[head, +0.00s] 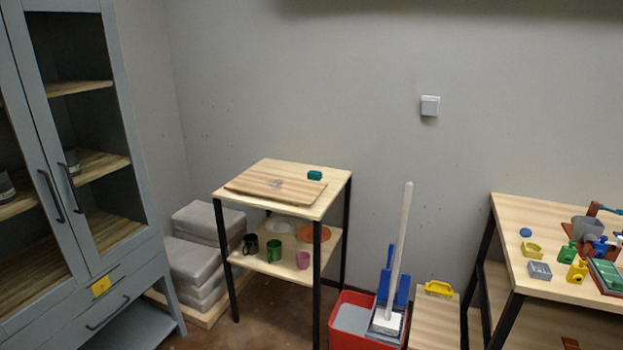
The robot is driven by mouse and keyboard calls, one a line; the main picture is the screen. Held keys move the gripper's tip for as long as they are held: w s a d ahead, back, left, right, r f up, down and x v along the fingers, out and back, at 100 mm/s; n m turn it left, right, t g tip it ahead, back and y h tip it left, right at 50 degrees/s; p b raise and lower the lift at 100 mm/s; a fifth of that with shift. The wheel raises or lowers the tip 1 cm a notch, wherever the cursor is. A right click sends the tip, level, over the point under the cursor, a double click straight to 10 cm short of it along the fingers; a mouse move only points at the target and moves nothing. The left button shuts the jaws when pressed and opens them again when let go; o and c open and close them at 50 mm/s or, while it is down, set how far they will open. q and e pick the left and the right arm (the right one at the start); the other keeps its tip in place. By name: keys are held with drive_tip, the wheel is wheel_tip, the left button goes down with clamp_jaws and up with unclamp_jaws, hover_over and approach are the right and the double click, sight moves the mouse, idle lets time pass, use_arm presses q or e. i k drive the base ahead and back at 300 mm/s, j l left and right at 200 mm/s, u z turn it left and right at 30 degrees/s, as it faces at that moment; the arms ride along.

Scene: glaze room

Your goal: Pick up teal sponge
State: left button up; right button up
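The teal sponge (315,175) is a small block lying near the back right of the top of a small wooden table (322,197) with black legs. It lies just behind a flat wooden board (265,186) on the same tabletop. The sponge is fully visible, with nothing on it or touching it that I can make out. Neither of my grippers shows in the head view.
The shelf below holds cups (274,250) and plates. A red bucket (338,335) with a mop stands on the floor to the right. Farther right is a table (507,210) with several objects. A grey cabinet (135,215) stands left.

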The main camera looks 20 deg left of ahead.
sight(313, 175)
drive_tip(key=i+j+z, duration=0.2)
drive_tip(key=i+j, duration=0.15)
drive_tip(key=j, duration=0.25)
drive_tip(key=i+j+z, duration=0.1)
drive_tip(key=j, duration=0.2)
drive_tip(key=i+j, duration=0.2)
drive_tip(key=j, duration=0.15)
drive_tip(key=z, duration=0.05)
